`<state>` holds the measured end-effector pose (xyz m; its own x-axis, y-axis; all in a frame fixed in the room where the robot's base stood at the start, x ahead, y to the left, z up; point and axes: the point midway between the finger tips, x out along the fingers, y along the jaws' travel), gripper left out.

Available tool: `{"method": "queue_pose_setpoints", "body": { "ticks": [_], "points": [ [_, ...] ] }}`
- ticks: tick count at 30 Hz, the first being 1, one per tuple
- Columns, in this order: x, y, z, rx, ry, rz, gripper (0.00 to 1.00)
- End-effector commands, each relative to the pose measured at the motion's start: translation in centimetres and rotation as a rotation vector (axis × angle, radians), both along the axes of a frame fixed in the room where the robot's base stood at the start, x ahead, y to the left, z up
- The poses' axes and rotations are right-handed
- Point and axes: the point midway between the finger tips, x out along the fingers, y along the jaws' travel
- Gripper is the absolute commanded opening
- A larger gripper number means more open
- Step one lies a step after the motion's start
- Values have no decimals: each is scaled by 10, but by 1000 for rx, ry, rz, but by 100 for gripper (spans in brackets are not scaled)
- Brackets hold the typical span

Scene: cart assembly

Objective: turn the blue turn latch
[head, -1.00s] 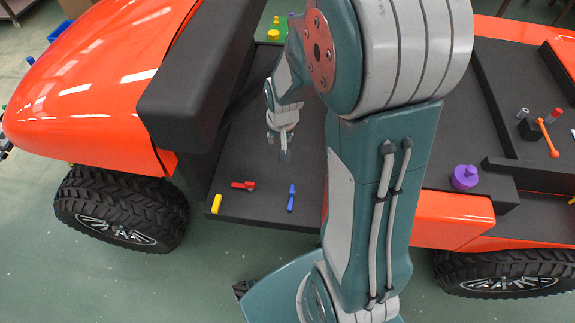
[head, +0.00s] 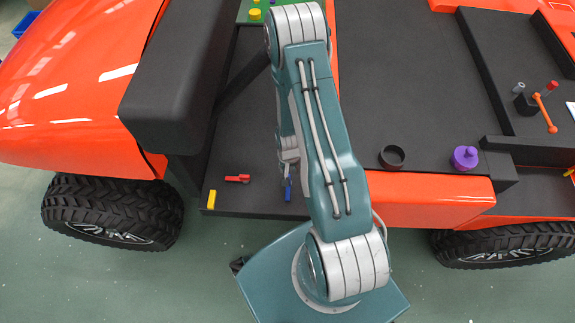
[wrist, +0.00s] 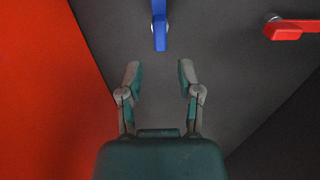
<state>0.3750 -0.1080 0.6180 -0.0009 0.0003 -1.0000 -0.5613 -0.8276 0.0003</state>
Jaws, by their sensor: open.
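The blue turn latch (head: 289,190) stands on the dark floor panel of the cart, just by my gripper (head: 288,166) in the head view. In the wrist view the blue latch (wrist: 160,28) points lengthwise along the picture, at top centre, its upper end cut off by the edge. My gripper (wrist: 159,72) is open and empty there, its two fingers apart. The latch lies ahead of the gap between the fingertips, with no contact visible.
A red latch (head: 238,178) sits left of the blue one in the head view; it shows at upper right in the wrist view (wrist: 291,29). A yellow block (head: 212,199) stands at the panel's left edge. A black ring (head: 391,157) and purple knob (head: 465,158) sit further right.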

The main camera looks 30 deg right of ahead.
Motion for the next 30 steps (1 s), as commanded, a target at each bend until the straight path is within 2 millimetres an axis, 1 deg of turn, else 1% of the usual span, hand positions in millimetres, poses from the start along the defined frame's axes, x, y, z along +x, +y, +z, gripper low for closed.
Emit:
{"method": "queue_pose_setpoints", "body": {
  "ticks": [15, 19, 23, 24, 26, 27, 30],
  "points": [
    [0, 0, -61, 0, 2, 2, 46],
    [0, 0, -71, 0, 0, 3, 46],
    [0, 0, -75, 0, 0, 2, 46],
    [0, 0, -75, 0, 0, 2, 28],
    [0, 0, -75, 0, 0, 2, 1],
    [0, 0, -75, 0, 0, 2, 0],
    [0, 0, -75, 0, 0, 2, 0]
  ]
}}
